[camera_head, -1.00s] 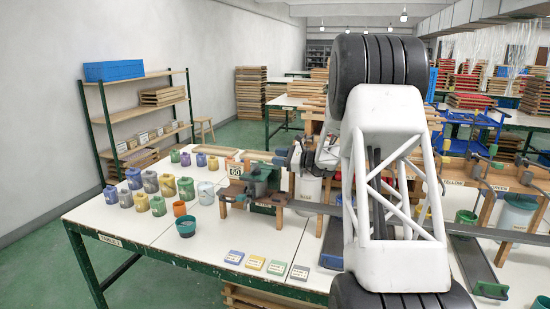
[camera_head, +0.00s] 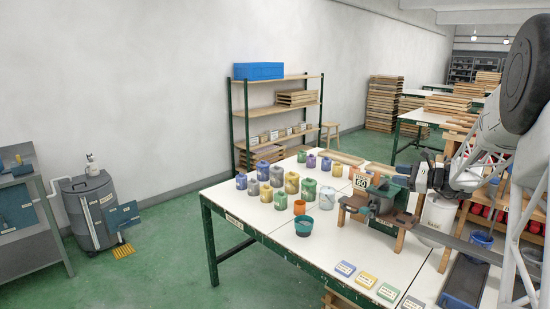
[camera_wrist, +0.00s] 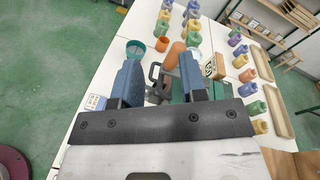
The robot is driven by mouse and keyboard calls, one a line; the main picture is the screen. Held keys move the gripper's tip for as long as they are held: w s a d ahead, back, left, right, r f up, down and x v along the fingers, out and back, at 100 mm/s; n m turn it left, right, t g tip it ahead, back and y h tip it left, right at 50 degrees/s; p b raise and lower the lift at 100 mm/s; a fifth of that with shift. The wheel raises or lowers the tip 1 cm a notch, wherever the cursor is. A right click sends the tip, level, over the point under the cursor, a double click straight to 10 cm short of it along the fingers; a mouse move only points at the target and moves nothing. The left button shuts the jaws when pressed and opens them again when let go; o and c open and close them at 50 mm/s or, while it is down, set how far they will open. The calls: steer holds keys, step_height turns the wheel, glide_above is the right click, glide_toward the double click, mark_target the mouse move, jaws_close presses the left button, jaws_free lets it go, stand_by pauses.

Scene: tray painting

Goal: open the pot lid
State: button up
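My gripper (camera_head: 418,175) is over the white worktable, beside the upright 60 sign. In the wrist view its two blue-grey fingers (camera_wrist: 159,66) are spread apart with nothing clamped between them. A dark grey looped metal piece (camera_wrist: 157,82) shows in the gap between the fingers; whether it is a lid handle and whether the fingers touch it, I cannot tell. In the head view a greyish-green vessel (camera_head: 396,196) stands just below the gripper, partly hidden by wooden and metal parts. I cannot make out a separate lid.
Several coloured jars (camera_head: 281,201) stand on the table's left part, with an orange cup (camera_head: 299,207) and a teal bowl (camera_head: 304,228). The 60 sign (camera_head: 361,182) is close to the gripper. A white bucket (camera_head: 440,212) stands to its right. Small labelled tiles (camera_head: 366,280) lie near the front edge.

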steer(key=s+a+r+n+g+h, duration=0.2)
steer(key=s+a+n+g, duration=0.25)
steer(key=s+a, duration=0.7)
steer(key=s+a+r+n+g+h, duration=0.25)
steer(key=s+a+n, duration=0.25)
steer(key=s+a, duration=0.65)
steer(key=s+f+n+h, duration=0.2)
steer(key=s+n, duration=0.1)
steer(key=s, duration=0.7)
steer(key=s+a+f+n+h, duration=0.1)
steer(key=s+f+n+h, duration=0.1)
steer(key=s, duration=0.9)
steer(key=s+a+f+n+h, duration=0.1)
steer(key=s+n+h, duration=0.3)
steer(key=s, duration=0.6)
steer(key=shift+s+f+n+g, duration=0.15)
steer(key=shift+f+n+g, duration=0.3)
steer(key=shift+n, duration=0.2)
steer(key=shift+a+h, duration=0.1)
steer(key=shift+h, duration=0.15)
